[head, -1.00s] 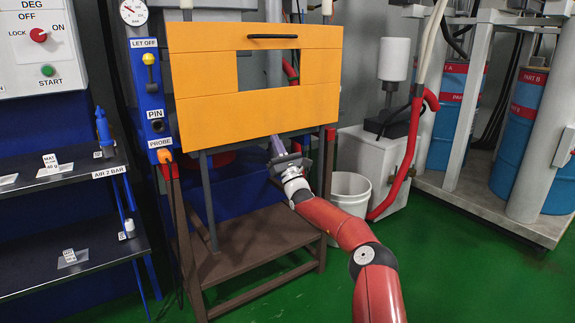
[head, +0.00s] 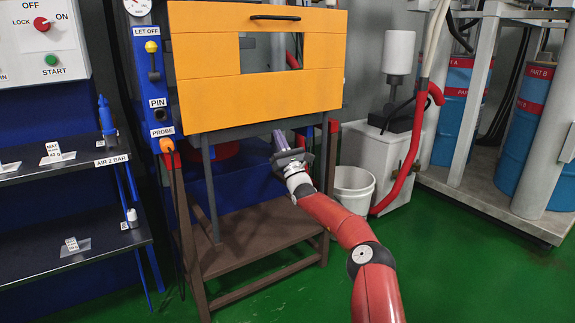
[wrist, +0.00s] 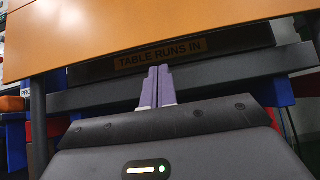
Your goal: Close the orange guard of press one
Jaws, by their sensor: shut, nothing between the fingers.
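The orange guard (head: 210,99) is a broad panel with a rectangular opening and a dark bar handle (head: 275,17) near its top. It spans the upper front of press one, and the press's legs and blue body show below it. My gripper (head: 279,140) is just below the guard's lower edge, right of its middle. In the wrist view the two purple fingers (wrist: 157,87) are together and empty. The guard's lower part (wrist: 150,25) crosses the top of that view, above the fingertips. I cannot tell whether they touch anything.
A dark bar with a "TABLE RUNS IN" label (wrist: 161,54) lies beyond my fingers. A blue control post (head: 153,75) stands left of the guard. A white bucket (head: 352,190) and red hose (head: 405,165) are to the right. Green floor (head: 450,270) is clear at front right.

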